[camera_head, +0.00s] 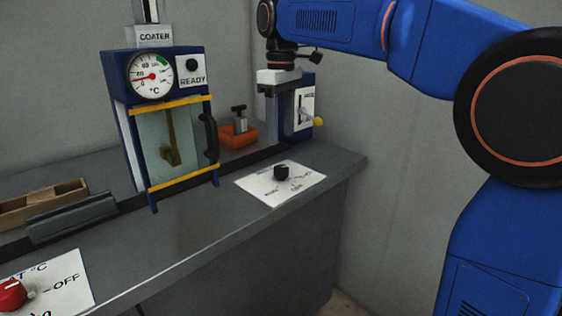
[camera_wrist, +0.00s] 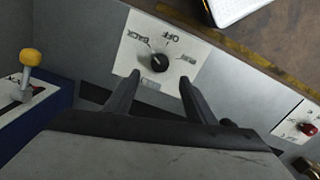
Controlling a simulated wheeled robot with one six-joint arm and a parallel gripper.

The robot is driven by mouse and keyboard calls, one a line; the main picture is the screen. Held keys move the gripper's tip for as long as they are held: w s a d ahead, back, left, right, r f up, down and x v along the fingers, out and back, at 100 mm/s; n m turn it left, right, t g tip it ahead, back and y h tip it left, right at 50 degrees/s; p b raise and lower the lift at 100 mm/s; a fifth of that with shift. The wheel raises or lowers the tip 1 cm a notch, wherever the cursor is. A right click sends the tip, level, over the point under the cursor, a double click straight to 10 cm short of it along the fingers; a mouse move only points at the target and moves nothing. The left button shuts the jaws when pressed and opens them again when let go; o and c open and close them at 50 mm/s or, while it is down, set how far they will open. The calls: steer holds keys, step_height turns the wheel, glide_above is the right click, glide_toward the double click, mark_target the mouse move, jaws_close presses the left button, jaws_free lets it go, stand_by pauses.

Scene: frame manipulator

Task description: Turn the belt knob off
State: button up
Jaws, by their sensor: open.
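The belt knob (camera_wrist: 160,63) is a small black knob on a white label plate (camera_wrist: 128,60). In the wrist view the plate reads BACK at upper left, OFF at the top and a blurred word at the right. I cannot tell surely which mark the knob points to. In the head view the knob (camera_head: 282,172) sits on the counter, right of the coater. My gripper (camera_wrist: 160,79) is open and empty. In the wrist view its two fingertips appear on either side of the knob, apart from it. In the head view my gripper is above and behind the knob.
The coater (camera_head: 160,110) with dial and glass door stands left. A lever box with a yellow-tipped handle (camera_head: 318,121) is close behind my gripper. An orange block (camera_head: 240,136) sits beside it. A red knob (camera_head: 12,293) is at front left. The counter around the plate is clear.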

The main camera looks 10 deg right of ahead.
mark_target(281, 167)
step_height(281, 167, down, 9)
steer(key=shift+f, duration=0.15)
steer(key=shift+c, duration=0.5)
steer(key=c, duration=0.9)
